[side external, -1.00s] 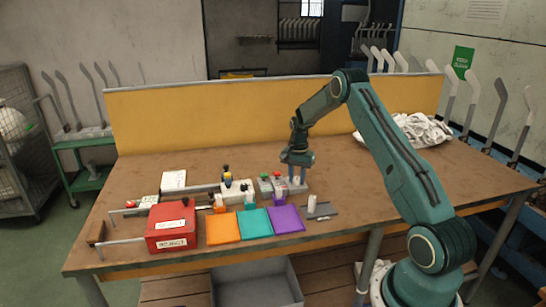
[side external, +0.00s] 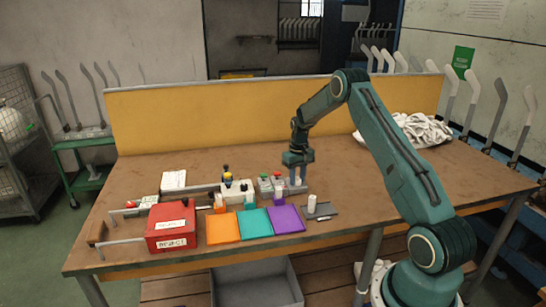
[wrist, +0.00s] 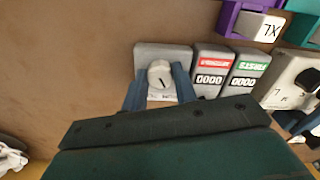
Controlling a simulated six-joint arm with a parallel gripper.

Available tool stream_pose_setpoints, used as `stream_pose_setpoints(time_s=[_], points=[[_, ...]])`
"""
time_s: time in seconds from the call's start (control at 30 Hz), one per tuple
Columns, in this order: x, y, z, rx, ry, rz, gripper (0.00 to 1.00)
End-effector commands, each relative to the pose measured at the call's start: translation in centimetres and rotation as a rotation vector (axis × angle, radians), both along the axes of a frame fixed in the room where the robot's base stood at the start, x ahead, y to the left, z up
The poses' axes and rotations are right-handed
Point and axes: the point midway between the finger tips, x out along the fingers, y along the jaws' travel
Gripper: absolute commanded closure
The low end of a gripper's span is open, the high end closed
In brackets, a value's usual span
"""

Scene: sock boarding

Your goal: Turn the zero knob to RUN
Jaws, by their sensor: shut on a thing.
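The zero knob (wrist: 160,70) is a round, pale knob with a dark pointer line, on a grey box (wrist: 150,51) in the wrist view. My gripper (wrist: 160,88) has its two blue-grey fingers on either side of the knob and is shut on it. The label on the box below the knob is mostly hidden, so RUN cannot be read. In the side view my gripper (side external: 297,178) points down onto the box at the back right of the row of devices, and the knob is largely hidden between the fingers.
Two counters, one red-labelled (wrist: 211,68) and one green-labelled (wrist: 248,70), stand close beside the knob box. Orange (side external: 222,228), teal (side external: 256,222) and purple (side external: 286,219) mats lie in front, with a red reject box (side external: 171,226) to their left.

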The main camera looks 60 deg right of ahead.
Motion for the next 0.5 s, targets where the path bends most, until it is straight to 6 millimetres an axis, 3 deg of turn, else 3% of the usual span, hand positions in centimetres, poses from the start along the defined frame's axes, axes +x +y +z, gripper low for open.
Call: stream_pose_setpoints(time_s=[0.5], points=[[0.01, -0.09, 0.11, 0.000, -0.001, 0.272, 0.94]])
